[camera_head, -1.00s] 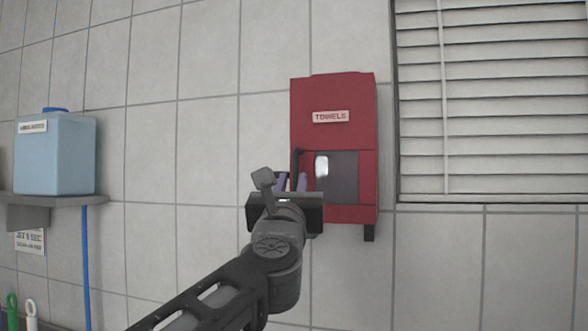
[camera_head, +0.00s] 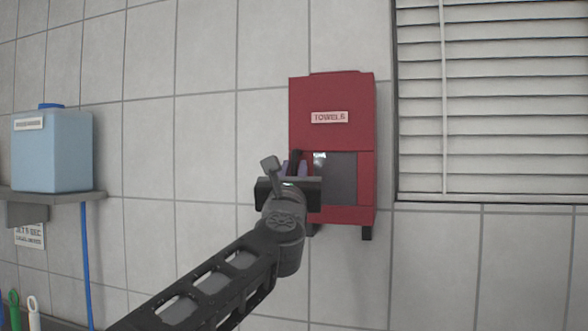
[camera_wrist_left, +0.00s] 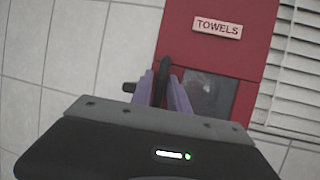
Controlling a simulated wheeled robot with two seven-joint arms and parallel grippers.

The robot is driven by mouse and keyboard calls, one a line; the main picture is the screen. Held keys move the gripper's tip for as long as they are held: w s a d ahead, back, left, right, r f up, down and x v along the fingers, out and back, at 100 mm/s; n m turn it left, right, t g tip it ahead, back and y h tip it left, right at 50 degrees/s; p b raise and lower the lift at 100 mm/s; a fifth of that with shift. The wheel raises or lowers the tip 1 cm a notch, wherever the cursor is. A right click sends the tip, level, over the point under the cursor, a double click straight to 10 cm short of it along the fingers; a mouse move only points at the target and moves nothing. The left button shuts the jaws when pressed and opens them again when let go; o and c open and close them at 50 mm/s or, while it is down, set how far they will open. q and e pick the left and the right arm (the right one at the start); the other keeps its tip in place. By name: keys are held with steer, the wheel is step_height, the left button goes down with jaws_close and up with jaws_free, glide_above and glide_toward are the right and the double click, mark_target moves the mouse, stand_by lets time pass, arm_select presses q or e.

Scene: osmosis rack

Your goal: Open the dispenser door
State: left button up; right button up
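The red towel dispenser (camera_head: 332,95) with a "TOWELS" label hangs on the tiled wall; it also shows in the left wrist view (camera_wrist_left: 235,58). A dark window (camera_head: 340,178) is in its lower front. A black upright handle (camera_wrist_left: 165,70) stands at the left side of the front. My left gripper (camera_head: 297,168) is at this handle. In the left wrist view its purple fingers (camera_wrist_left: 163,90) stand apart, one on each side of the handle. A firm grip on it does not show. The gripper body hides the handle's lower end. The door looks closed. My right gripper is not in view.
A window with blinds (camera_head: 490,100) is close to the dispenser's right. A blue jug (camera_head: 52,150) stands on a grey shelf (camera_head: 70,197) at the left, with a blue hose (camera_head: 86,260) below. The wall between shelf and dispenser is bare.

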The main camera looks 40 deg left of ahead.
arm_select(q)
jaws_close()
stand_by(1.2)
